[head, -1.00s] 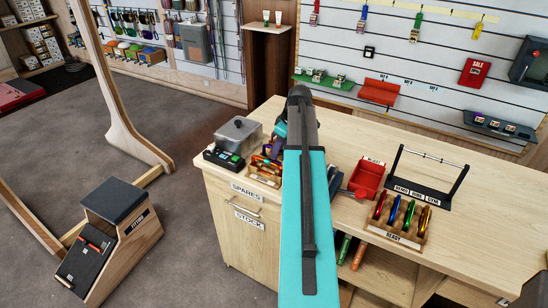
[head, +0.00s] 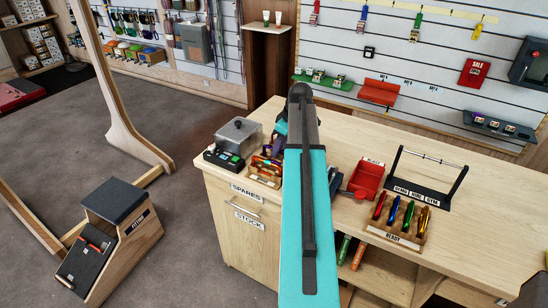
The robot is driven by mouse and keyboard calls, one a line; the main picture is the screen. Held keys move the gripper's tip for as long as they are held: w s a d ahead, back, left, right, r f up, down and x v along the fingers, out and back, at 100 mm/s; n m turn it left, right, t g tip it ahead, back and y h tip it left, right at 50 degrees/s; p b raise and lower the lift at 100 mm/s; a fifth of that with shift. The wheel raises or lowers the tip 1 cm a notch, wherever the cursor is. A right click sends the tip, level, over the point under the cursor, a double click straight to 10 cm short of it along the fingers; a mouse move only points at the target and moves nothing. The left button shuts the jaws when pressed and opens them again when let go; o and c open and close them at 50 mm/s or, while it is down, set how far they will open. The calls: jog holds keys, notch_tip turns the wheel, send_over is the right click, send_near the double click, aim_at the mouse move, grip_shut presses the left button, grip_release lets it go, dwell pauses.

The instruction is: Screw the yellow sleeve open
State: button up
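My arm stretches over the bench and covers much of its middle. A dark part by the arm's left edge (head: 277,146) looks like my gripper, beside a small wooden rack (head: 262,179) of coloured pieces. The fingers are too hidden and small to read. I cannot make out a yellow sleeve for certain. Red, blue, green and orange-yellow carabiners (head: 422,221) stand in the wooden rack labelled READY (head: 391,236) at the right.
A red bin (head: 367,180) and a black frame with a rod (head: 428,178) stand right of my arm. The bench's back right is bare.

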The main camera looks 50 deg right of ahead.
jog(key=shift+r+p, duration=0.45)
jog(key=shift+r, duration=0.45)
jog(key=shift+a, duration=0.1)
jog(key=shift+s+a, duration=0.2)
jog(key=shift+a, duration=0.4)
jog(key=shift+f, duration=0.2)
jog(key=shift+s+b+x, duration=0.1)
jog(key=shift+b+x, duration=0.25)
jog(key=shift+x, duration=0.25)
jog(key=shift+s+b+x, duration=0.15)
jog(key=shift+b+x, duration=0.2)
jog(key=shift+x, duration=0.3)
jog(key=shift+w+d, duration=0.2)
jog(key=shift+d, duration=0.6)
dwell(0.3)
